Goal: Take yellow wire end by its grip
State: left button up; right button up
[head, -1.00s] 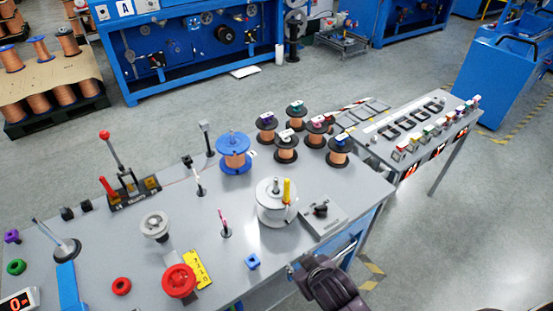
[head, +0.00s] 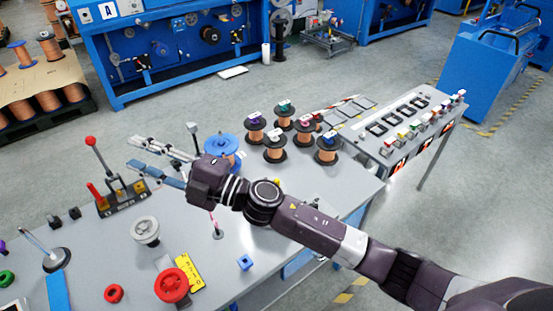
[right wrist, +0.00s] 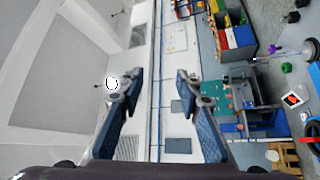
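The yellow grip (head: 277,181) shows only as a small yellow tip above my right forearm in the head view. The rest of it, and the pale round drum it stood by, are hidden behind my arm. My right gripper (head: 145,159) is open and empty, held above the table to the left of the yellow tip, fingers pointing left. In the right wrist view the two fingers (right wrist: 156,85) are wide apart with nothing between them. My left gripper is not in view.
A blue spool (head: 221,147) stands just behind my right wrist. Several copper spools (head: 275,148) stand right of it.

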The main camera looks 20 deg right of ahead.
jog(key=s+a+f+n+g, duration=0.2)
jog(key=s+a+n+g, duration=0.25)
jog(key=n+g, duration=0.4)
jog(key=n+g+h, duration=0.3)
jog(key=n+h, duration=0.3)
jog(key=h, duration=1.2)
send_over(277, 179)
notch_tip(277, 179, down, 9)
jog(key=shift+f, duration=0.1)
jog(key=shift+f+b, duration=2.75)
jog(key=shift+f, duration=1.75)
grip_shut()
